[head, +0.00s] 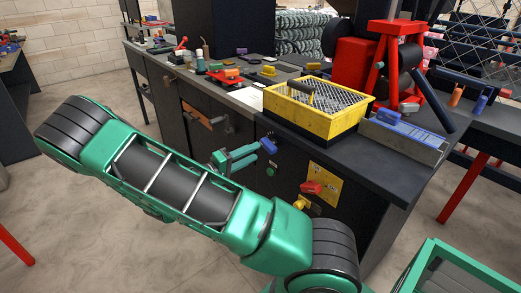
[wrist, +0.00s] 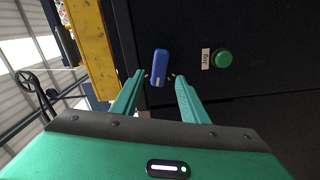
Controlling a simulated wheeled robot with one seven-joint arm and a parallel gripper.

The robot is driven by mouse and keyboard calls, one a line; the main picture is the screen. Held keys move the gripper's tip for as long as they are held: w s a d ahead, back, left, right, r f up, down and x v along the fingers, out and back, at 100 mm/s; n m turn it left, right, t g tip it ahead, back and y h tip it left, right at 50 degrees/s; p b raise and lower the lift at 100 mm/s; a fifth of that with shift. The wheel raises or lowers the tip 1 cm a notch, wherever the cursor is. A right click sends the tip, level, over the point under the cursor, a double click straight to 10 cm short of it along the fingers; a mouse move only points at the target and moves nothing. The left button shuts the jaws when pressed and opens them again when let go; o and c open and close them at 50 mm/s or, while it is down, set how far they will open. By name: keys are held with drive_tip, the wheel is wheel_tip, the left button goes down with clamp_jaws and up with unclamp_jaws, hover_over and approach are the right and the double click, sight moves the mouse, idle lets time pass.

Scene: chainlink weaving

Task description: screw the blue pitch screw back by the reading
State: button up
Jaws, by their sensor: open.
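The blue pitch screw's knob (wrist: 161,66) shows in the wrist view as a blue bar with a small pale mark, against the dark machine front. It also shows in the head view (head: 269,145) on the front of the black bench. My gripper (wrist: 160,77) is open, its two green fingertips apart on either side of the knob's lower end. I cannot tell whether they touch it. In the head view my gripper (head: 250,154) reaches to the knob from the left. No reading is legible in either view.
A green button (wrist: 224,58) with a "Jog" label sits right of the knob. A yellow plate (head: 326,183) with a red knob (head: 311,187) is on the bench front. A yellow mesh-topped tray (head: 310,122) and a grey rail with a blue block (head: 388,117) stand above.

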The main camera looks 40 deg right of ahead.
sight(265, 147)
drive_tip(key=d, duration=0.5)
drive_tip(key=shift+s+d, duration=0.15)
drive_tip(key=shift+d, duration=0.2)
clamp_jaws()
